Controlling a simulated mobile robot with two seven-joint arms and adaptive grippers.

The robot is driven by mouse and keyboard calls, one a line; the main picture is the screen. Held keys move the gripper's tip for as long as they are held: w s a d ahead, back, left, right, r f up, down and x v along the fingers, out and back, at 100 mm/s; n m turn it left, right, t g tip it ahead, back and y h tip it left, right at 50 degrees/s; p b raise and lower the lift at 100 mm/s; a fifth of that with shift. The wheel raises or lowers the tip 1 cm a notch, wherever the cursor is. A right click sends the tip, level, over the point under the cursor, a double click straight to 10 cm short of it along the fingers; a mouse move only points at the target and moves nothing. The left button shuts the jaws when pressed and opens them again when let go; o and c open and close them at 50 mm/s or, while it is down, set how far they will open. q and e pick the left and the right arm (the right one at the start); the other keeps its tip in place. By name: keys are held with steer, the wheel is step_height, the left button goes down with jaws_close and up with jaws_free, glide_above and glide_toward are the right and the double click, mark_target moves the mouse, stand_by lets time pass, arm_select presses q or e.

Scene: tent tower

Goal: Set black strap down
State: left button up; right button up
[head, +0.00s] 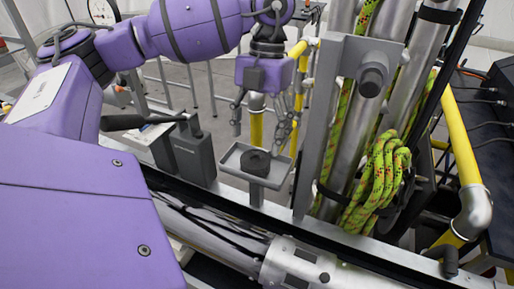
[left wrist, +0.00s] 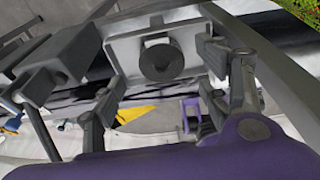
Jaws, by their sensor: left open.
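The black strap (head: 256,161) is a small dark roll. It sits on a small square grey tray (head: 283,169) on a post at the rail, in the middle of the head view. In the left wrist view the strap (left wrist: 161,60) is a round coil with a hole in its middle, lying on the tray (left wrist: 119,47). My left gripper (head: 265,122) is open and empty, just behind the tray in the head view. In the left wrist view its two fingers stand apart on either side below the strap, and I see no contact. My right gripper is not in view.
A grey box with a black-handled lever (head: 193,155) stands left of the tray. To the right, a tall grey bracket (head: 333,110), metal tubes and a coiled green rope (head: 375,180) stand close. A yellow pipe (head: 462,135) runs at far right.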

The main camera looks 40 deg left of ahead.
mark_target(261, 149)
arm_select(q)
steer(key=v, duration=0.7)
steer(key=shift+s, duration=0.1)
stand_by(0.4)
